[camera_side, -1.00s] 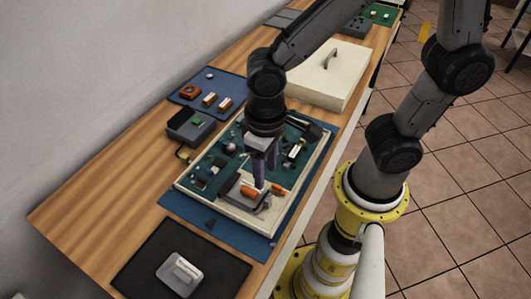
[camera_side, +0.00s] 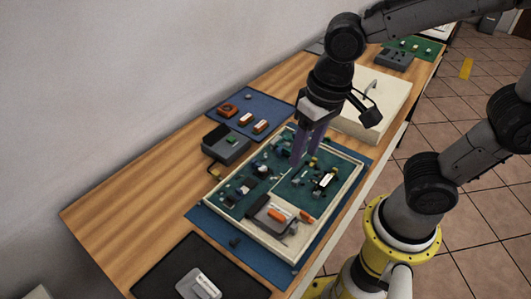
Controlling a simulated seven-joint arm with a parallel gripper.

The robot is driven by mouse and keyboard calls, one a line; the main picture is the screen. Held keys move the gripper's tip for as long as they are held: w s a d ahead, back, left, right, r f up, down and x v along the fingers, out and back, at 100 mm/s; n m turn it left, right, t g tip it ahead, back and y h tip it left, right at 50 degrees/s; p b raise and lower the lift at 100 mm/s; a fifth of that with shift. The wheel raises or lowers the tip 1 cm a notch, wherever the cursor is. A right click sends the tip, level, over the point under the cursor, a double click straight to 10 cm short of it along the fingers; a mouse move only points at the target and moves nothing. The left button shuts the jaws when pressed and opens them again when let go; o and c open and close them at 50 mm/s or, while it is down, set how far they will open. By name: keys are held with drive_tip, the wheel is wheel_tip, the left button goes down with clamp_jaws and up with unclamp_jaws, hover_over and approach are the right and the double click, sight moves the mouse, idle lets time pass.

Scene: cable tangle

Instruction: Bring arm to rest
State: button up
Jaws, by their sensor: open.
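My gripper (camera_side: 306,158) is above the far half of a framed green circuit board (camera_side: 258,184). Its purple fingers are apart and hold nothing that I can see. A grey part with an orange piece (camera_side: 272,214) sits at the near end of the board, clear of the fingers. The board's pale frame (camera_side: 225,218) lies on a blue mat (camera_side: 215,228). Whether the fingertips touch the board cannot be told.
A white lidded box (camera_side: 375,112) stands behind my gripper. A grey box (camera_side: 225,145) and a dark blue mat with small parts (camera_side: 250,111) lie to the left. A black mat with a metallic block (camera_side: 198,284) is at the front. The wooden table's left side (camera_side: 125,208) is bare.

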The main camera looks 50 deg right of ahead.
drive_tip(key=s+d+r+n+t, duration=0.2)
drive_tip(key=s+d+r+t, duration=0.2)
drive_tip(key=d, duration=0.4)
drive_tip(key=shift+s+d+r+h, duration=0.3)
drive_tip(key=shift+s, duration=0.55)
idle(0.8)
